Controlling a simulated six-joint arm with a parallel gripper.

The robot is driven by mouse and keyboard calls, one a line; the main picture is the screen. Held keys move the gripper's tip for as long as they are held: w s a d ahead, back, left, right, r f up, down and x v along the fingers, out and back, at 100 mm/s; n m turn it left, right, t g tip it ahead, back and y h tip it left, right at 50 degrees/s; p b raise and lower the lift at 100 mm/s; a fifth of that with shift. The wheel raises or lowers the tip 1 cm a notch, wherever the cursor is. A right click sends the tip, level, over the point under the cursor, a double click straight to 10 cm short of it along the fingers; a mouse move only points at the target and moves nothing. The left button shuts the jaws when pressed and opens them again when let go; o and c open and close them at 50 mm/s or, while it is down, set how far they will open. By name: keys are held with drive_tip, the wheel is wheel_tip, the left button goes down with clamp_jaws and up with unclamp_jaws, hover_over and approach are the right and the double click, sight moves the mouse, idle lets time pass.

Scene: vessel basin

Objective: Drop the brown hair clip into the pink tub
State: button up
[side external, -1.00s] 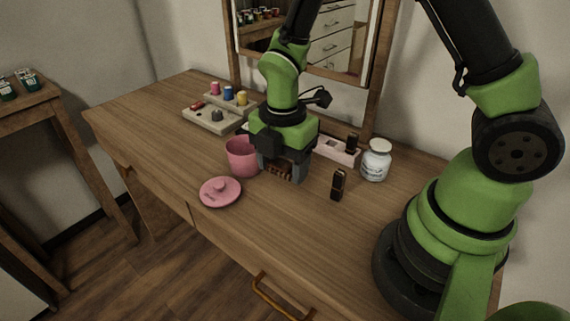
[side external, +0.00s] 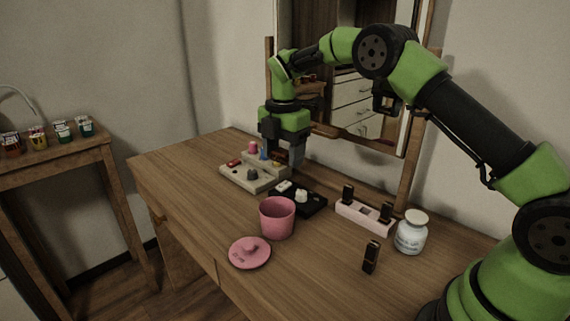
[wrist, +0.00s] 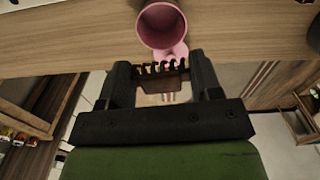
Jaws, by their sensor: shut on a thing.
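My gripper (side external: 283,158) is shut on the brown hair clip (wrist: 160,82), whose row of teeth shows between the fingers in the wrist view. In the side view the clip is small and dark, hard to make out. The gripper is raised beyond the pink tub, near the beige tray. The pink tub (side external: 277,217) stands upright and uncovered on the desk; its open mouth shows in the wrist view (wrist: 161,25). The clip is apart from the tub.
A pink lid (side external: 250,253) lies in front of the tub. A beige tray with spools (side external: 240,177) and a black tray (side external: 315,205) stand behind. A pink holder (side external: 363,216), white jar (side external: 411,233) and dark upright tube (side external: 371,257) are at right. The mirror rises behind.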

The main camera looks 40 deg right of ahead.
sight(284, 150)
drive_tip(key=shift+f, duration=2.9)
drive_tip(key=o, duration=1)
drive_tip(key=shift+r, duration=0.1)
wheel_tip(284, 150, up, 10)
drive_tip(key=shift+f, duration=0.1)
